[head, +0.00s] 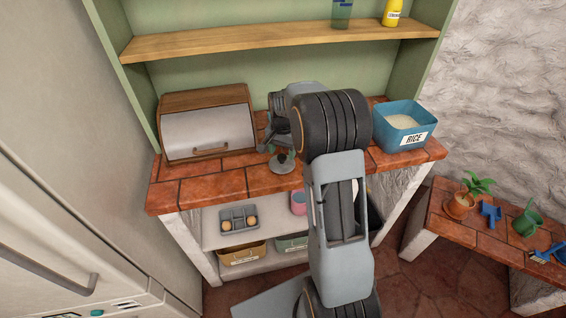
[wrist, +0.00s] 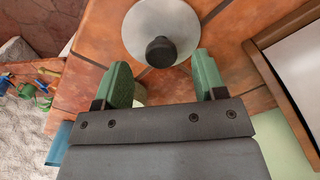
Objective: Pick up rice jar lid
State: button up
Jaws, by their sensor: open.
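The rice jar lid (head: 284,166) is a round grey disc with a dark knob, lying on the tiled counter near its front edge. In the wrist view the lid (wrist: 140,22) is at the top centre, its knob just beyond the gap between my fingertips. My gripper (wrist: 163,76) is open, with green finger pads apart and nothing between them. In the head view my gripper (head: 281,149) is right above the lid and partly covers it. The rice jar (head: 404,138) is a blue square tub labelled RICE, open with white rice showing, at the counter's right end.
A bread box (head: 208,130) stands on the left of the counter (head: 230,173), and shows at the right in the wrist view. A wooden shelf (head: 270,36) with a bottle and a glass is above. Bare tiles lie around the lid.

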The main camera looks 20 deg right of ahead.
aim_at(282, 156)
jog(key=shift+f, duration=1.8)
jog(key=c, duration=1)
jog(key=shift+r, duration=0.1)
jog(key=shift+c, duration=0.2)
